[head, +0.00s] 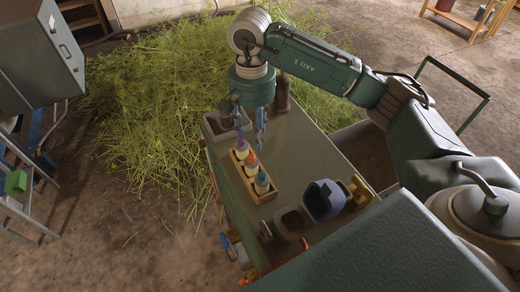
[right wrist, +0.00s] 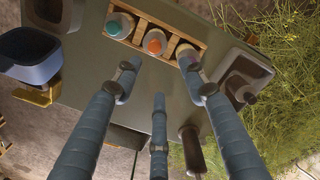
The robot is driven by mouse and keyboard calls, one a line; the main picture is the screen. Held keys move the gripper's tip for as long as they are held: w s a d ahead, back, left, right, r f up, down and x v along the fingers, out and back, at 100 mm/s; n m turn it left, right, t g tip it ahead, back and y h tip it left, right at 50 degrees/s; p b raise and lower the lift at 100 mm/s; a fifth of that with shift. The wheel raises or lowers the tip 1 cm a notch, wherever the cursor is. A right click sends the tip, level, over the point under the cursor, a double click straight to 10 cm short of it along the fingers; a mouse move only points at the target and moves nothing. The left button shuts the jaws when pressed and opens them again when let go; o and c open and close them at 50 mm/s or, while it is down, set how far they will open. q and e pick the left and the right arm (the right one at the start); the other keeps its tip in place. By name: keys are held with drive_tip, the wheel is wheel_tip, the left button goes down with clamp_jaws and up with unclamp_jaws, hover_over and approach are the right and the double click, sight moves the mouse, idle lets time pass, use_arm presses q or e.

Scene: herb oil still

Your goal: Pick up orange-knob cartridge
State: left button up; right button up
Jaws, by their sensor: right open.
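The orange-knob cartridge (head: 251,161) stands in the middle slot of a small wooden rack (head: 266,198) on the cart. A purple-knob cartridge (head: 241,146) and a teal-knob cartridge (head: 262,178) stand on either side of it. My right gripper (head: 246,123) is open and empty, above the purple-knob end of the rack. In the right wrist view its fingers (right wrist: 158,78) are spread, with the orange knob (right wrist: 154,42) beyond them, between the two upper fingertips. No contact with the cartridge shows. My left gripper is not in view.
The cart top (head: 305,140) is bare right of the rack. A blue-grey container (head: 323,199) and an open-topped cup (head: 293,222) stand near its front. A dark bottle (head: 282,94) and a grey tray (head: 226,122) are at the far end. Cut herbs (head: 150,90) cover the floor beyond.

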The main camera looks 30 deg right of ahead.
sight(252, 156)
drive_tip(key=shift+s+a+f+p, duration=0.4)
drive_tip(key=shift+s+a+f, duration=0.35)
drive_tip(key=shift+a+f, duration=0.1)
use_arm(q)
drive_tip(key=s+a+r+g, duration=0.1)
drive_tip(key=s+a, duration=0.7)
use_arm(e)
drive_tip(key=shift+s+a+f+p, duration=0.1)
drive_tip(key=shift+a+f+p, duration=0.1)
drive_tip(key=shift+f, duration=0.35)
drive_tip(key=shift+s+a+f+p, duration=0.1)
drive_tip(key=shift+f+p, duration=0.05)
drive_tip(key=shift+f, duration=0.4)
drive_tip(key=shift+w+d+f+p, duration=0.1)
drive_tip(key=shift+d+f+p, duration=0.05)
drive_tip(key=shift+f+p, duration=0.45)
drive_tip(key=shift+d+f+p, duration=0.1)
drive_tip(key=shift+f+p, duration=0.35)
drive_tip(key=shift+f, duration=0.15)
wheel_tip(252, 156, down, 2)
drive_tip(key=shift+f, duration=0.1)
drive_tip(key=shift+a+f, duration=0.1)
drive_tip(key=shift+f, duration=0.2)
drive_tip(key=shift+c, duration=1)
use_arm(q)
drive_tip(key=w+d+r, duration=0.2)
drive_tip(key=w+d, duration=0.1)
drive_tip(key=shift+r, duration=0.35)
use_arm(e)
drive_tip(key=c, duration=0.8)
